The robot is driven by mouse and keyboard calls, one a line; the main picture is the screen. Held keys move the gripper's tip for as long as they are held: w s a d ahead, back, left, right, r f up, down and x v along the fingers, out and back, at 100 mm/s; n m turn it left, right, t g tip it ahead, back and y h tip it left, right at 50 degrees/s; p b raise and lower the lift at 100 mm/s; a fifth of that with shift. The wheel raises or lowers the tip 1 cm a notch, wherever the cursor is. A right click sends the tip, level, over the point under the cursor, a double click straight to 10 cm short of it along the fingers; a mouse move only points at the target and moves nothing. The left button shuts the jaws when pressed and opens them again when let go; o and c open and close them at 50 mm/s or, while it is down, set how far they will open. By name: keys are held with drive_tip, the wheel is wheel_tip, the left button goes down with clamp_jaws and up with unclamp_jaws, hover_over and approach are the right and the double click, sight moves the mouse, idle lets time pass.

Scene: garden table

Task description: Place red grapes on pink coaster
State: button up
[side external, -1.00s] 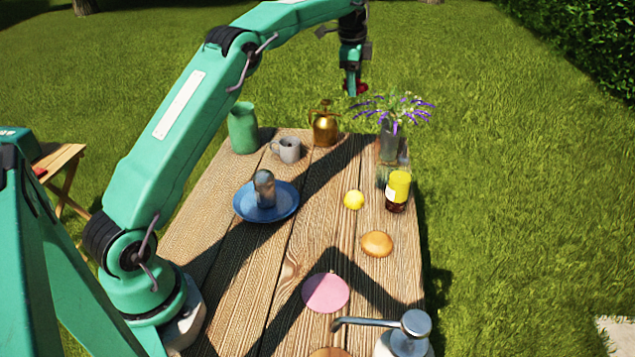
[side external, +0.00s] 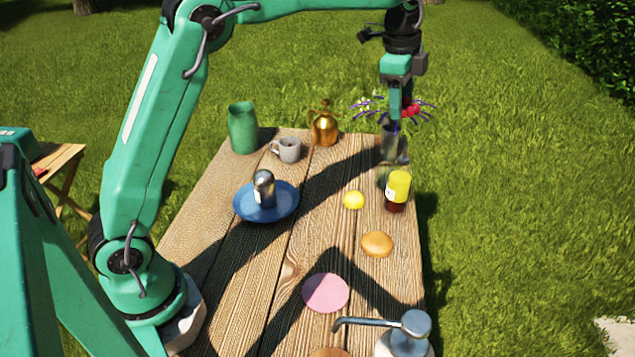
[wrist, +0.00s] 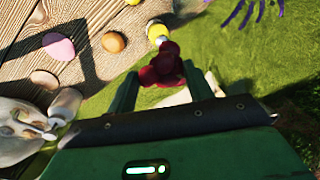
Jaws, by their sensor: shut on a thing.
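My gripper (side external: 403,118) is shut on the red grapes (side external: 411,109). It holds them high in the air at the far right end of the table, in front of the flowers. In the wrist view the dark red grapes (wrist: 163,67) sit between the two green fingers (wrist: 165,92). The pink coaster (side external: 326,293) lies flat and bare on the near part of the table. It also shows at the upper left of the wrist view (wrist: 59,46).
A yellow-capped bottle (side external: 397,190), a yellow ball (side external: 353,200) and a bun (side external: 377,244) stand along the right side. A pump dispenser (side external: 408,335) stands near the coaster. A blue plate (side external: 283,209) holds a shaker (side external: 264,188). The glass vase (side external: 392,147) is partly hidden.

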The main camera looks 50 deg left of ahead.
drive_tip(key=s+d+m, duration=0.3)
drive_tip(key=s+d, duration=0.9)
drive_tip(key=m+h, duration=0.1)
drive_tip(key=m, duration=0.1)
hover_over(342, 294)
drive_tip(key=s+d, duration=0.2)
drive_tip(key=d, duration=0.4)
drive_tip(key=f, duration=0.1)
drive_tip(key=s+f+m, duration=0.2)
drive_tip(key=s+f, duration=0.1)
drive_tip(key=s, duration=0.6)
wheel_tip(342, 294, down, 11)
drive_tip(key=shift+w, duration=0.15)
drive_tip(key=shift+a, duration=0.15)
drive_tip(key=w+a+f, duration=0.2)
drive_tip(key=w, duration=0.1)
drive_tip(key=w+a+f, duration=0.2)
drive_tip(key=w, duration=0.1)
drive_tip(key=w+a+f, duration=0.2)
drive_tip(key=w+f, duration=0.1)
drive_tip(key=w, duration=0.1)
drive_tip(key=shift+c, duration=0.2)
drive_tip(key=shift+s+f, duration=0.1)
drive_tip(key=shift+f, duration=1.9)
